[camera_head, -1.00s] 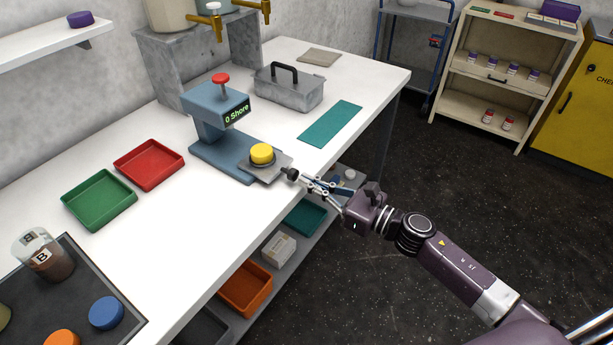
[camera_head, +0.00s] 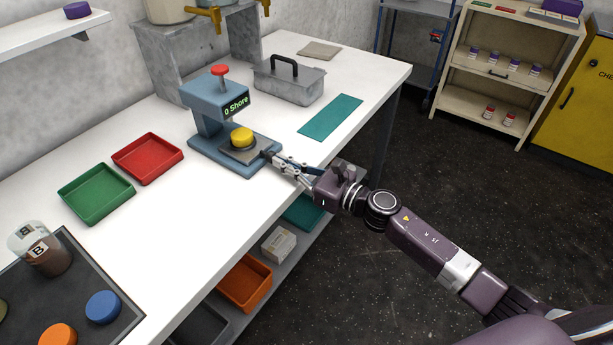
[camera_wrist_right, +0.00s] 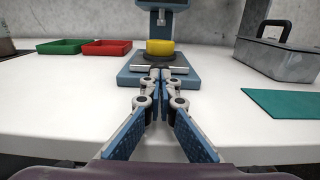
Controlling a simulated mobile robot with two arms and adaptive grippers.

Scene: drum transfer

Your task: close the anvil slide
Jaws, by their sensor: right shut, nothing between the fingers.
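The blue-grey press (camera_head: 216,105) stands on the white table, with a red knob on top and a small display reading "0 Shore". Its anvil slide (camera_head: 256,154) is a grey plate on the press base, carrying a yellow round piece (camera_head: 242,138) that sits below the press head. My right gripper (camera_head: 270,157) is shut and empty, its tips at the slide's front edge. In the right wrist view the gripper (camera_wrist_right: 160,72) points straight at the slide (camera_wrist_right: 138,68), and the tips hide the slide's knob. My left gripper is out of view.
Green (camera_head: 97,192) and red (camera_head: 148,158) trays lie left of the press. A grey lidded box (camera_head: 288,85) and a teal mat (camera_head: 331,117) lie to its right. A dark tray (camera_head: 75,300) with a jar is at the lower left.

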